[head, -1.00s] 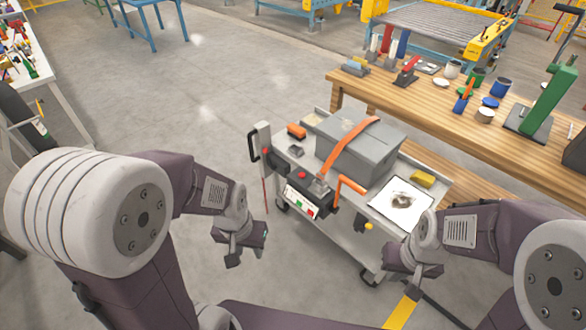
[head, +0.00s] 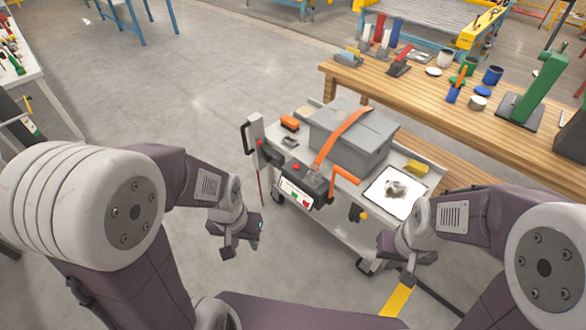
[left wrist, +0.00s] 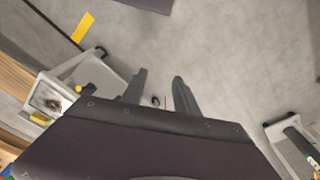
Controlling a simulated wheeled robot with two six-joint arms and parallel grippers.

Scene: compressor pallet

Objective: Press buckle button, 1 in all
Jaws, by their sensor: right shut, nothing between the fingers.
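A grey lidded box (head: 352,140) stands on a cart (head: 425,153), with an orange strap (head: 345,132) over its lid. The strap runs down to a small grey buckle (head: 318,171) at the box's near side; its button is too small to make out. A dark unit (head: 308,185) with a red knob, a white label and an orange handle (head: 345,176) sits by the buckle. My left gripper (head: 243,240) is open and empty, left of the cart and apart from it. Its spread fingers show in the left wrist view (left wrist: 158,88). My right gripper (head: 408,270) is shut and empty, near the cart's front right.
A white sheet with a dark stain (head: 396,192), a yellow block (head: 416,167) and an orange brush-like item (head: 290,123) lie on the cart. A wooden bench (head: 420,92) with cups and tools stands behind. Floor left of the cart is clear.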

